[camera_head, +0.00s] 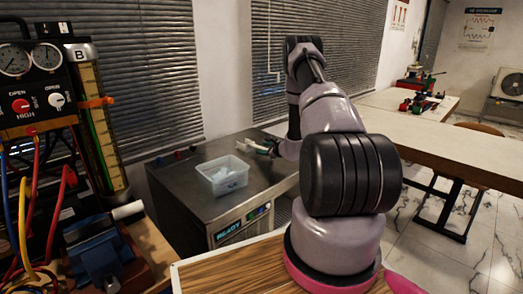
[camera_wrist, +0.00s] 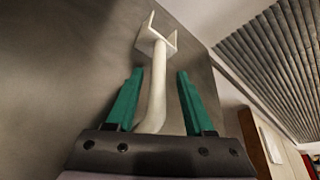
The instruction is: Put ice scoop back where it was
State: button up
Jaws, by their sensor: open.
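The white ice scoop (camera_wrist: 157,40) shows in the wrist view, its squared head beyond my fingertips and its handle running back between them. My gripper (camera_wrist: 156,85) has two green fingers, spread open, one on each side of the handle with gaps showing. In the head view the gripper (camera_head: 268,148) is over the back right part of the dark metal cabinet top, right of the clear bin, with a small pale part of the scoop (camera_head: 244,146) at its tip. I cannot tell whether the scoop touches the metal top.
A clear plastic bin (camera_head: 222,176) with pale pieces inside stands on the metal cabinet (camera_head: 180,190), whose front display reads READY. A gauge rig (camera_head: 50,90) with hoses and a blue vise (camera_head: 95,255) stand at the left. A long pale table (camera_head: 450,145) is at the right.

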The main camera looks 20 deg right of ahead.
jog(key=v, duration=0.9)
jog(key=shift+s+r, duration=0.1)
jog(key=shift+s, duration=0.05)
jog(key=shift+s+r, duration=0.15)
jog(key=shift+r, duration=0.15)
jog(key=s+a+r+n+g+y, duration=0.35)
jog(key=a+r+n, duration=0.25)
jog(key=a+r, duration=0.6)
jog(key=s+a+r+n+g+y, duration=0.2)
jog(key=s+a+r+n+y, duration=0.25)
jog(key=a+r, duration=0.75)
jog(key=s+a+r+n+g+h, duration=0.2)
jog(key=s+r+n, duration=0.35)
jog(key=s, duration=0.45)
jog(key=s+a+r+n+g+h, duration=0.2)
jog(key=s+r+n, duration=0.2)
jog(key=s+r, duration=0.45)
jog(key=s+d+r+n+t+h, duration=0.1)
jog(key=s+d+h, duration=0.3)
jog(key=s, duration=0.5)
jog(key=shift+s+d+r+n+t, duration=0.2)
jog(key=shift+s+d+n+t, duration=0.15)
jog(key=shift+n+t, duration=0.5)
